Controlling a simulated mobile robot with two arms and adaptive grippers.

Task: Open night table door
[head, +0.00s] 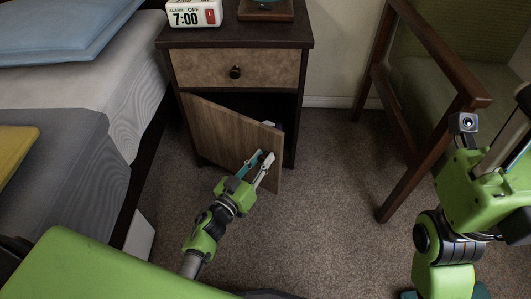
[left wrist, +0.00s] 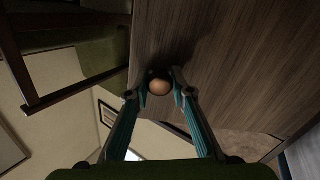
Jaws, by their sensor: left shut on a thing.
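The night table (head: 237,42) stands at the back between the bed and a chair. Its brown wooden door (head: 225,130) is hinged on the left and stands partly open, swung out toward me. A dark gap of the interior (head: 285,108) shows at the right. My left gripper (head: 264,163) is at the door's free right side, shut on the round door knob. In the left wrist view the copper-coloured knob (left wrist: 159,87) sits between the two fingertips, against the wood grain of the door. In the head view the fingers hide the knob.
A drawer (head: 236,68) with a dark knob is closed above the door. A clock (head: 194,13) stands on top. The bed (head: 120,85) is close at left, a wooden armchair (head: 425,100) at right. Carpet (head: 320,190) is clear in front. My right arm shows at right.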

